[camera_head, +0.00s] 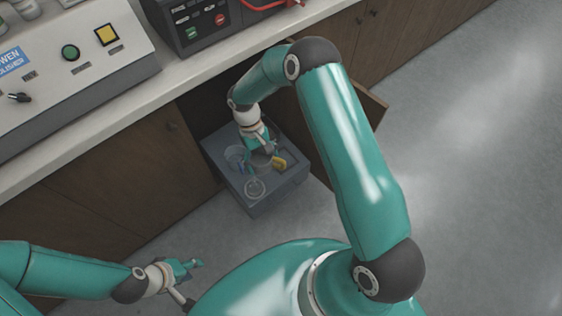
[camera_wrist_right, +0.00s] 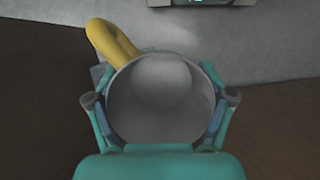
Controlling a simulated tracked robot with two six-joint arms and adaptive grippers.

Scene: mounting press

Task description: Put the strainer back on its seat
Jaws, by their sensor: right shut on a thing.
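My right gripper (camera_head: 259,147) reaches down over a grey box in the open cabinet. In the right wrist view its fingers (camera_wrist_right: 160,118) press on both sides of a grey, round, cup-like thing (camera_wrist_right: 160,85), which looks to be the strainer. I look into its hollow, and its mouth faces the camera. In the head view it is partly hidden under the gripper. A pale round ring (camera_head: 255,188) lies on the near part of the box top; I cannot tell if it is the seat. My left gripper (camera_head: 192,267) is low at the left, away from the box, with nothing seen in it.
The grey box (camera_head: 258,208) stands at the cabinet opening. A clear cup-like thing (camera_head: 234,153) is left of the gripper. The cabinet door (camera_head: 370,103) stands open.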

